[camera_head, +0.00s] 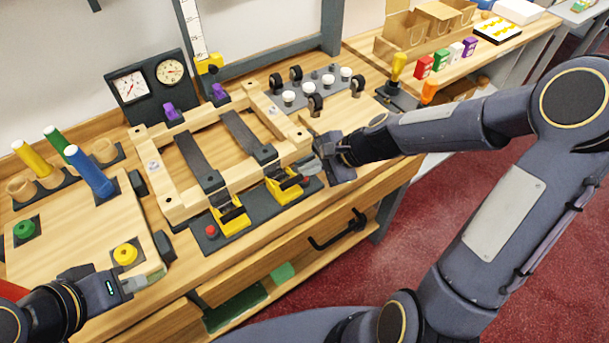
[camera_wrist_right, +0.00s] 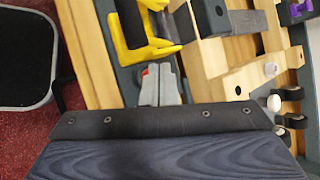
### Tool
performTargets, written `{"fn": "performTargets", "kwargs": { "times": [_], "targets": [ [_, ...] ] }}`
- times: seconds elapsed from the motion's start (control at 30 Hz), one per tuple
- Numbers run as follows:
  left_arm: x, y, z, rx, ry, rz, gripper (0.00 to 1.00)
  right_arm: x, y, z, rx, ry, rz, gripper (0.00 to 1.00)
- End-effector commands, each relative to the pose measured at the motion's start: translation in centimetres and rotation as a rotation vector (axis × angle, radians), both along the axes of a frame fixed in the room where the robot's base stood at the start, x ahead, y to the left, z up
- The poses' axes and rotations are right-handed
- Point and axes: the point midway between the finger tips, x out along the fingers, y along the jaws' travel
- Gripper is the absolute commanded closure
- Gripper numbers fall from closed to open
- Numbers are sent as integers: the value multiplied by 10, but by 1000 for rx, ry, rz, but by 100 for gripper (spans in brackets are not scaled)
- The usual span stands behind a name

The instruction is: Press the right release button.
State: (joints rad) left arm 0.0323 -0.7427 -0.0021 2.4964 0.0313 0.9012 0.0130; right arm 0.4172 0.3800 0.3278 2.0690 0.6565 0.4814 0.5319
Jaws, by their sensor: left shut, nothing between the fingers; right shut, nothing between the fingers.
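The right red release button (camera_head: 306,180) sits on a dark base plate at the front of the wooden frame, beside the right yellow latch (camera_head: 283,188). My right gripper (camera_head: 314,168) is shut and empty, with its tips right at this button. In the right wrist view the shut grey fingers (camera_wrist_right: 161,84) partly cover the red button (camera_wrist_right: 145,72); I cannot tell whether they touch or press it. The left red button (camera_head: 211,231) is by the left yellow latch (camera_head: 229,216). My left gripper (camera_head: 148,280) is shut and empty at the front left.
Two dark straps (camera_head: 248,137) cross the wooden frame (camera_head: 172,203). A board with white knobs and black rollers (camera_head: 315,102) stands behind on the right. Colored cylinders (camera_head: 88,170) stand at the left. A drawer handle (camera_head: 338,230) juts out below the counter edge.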

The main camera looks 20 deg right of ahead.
Motion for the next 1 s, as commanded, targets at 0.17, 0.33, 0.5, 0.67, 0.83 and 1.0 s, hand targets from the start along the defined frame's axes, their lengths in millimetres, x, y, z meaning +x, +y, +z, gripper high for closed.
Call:
{"fn": "performTargets", "kwargs": {
  "times": [0.17,0.33,0.5,0.67,0.83,1.0],
  "targets": [
    [0,0,-3,0,0,0,100,0,0,-3,0,0,0,100],
    [0,0,-5,0,0,0,100,0,0,-5,0,0,0,100],
    [0,0,-4,0,0,0,100,0,0,-5,0,1,1,100],
    [0,0,-4,0,0,0,100,0,0,-5,0,1,0,100],
    [0,0,2,0,0,0,100,0,0,2,0,1,1,100],
    [0,0,10,0,0,0,100,0,0,13,0,0,0,100]
  ]
}}
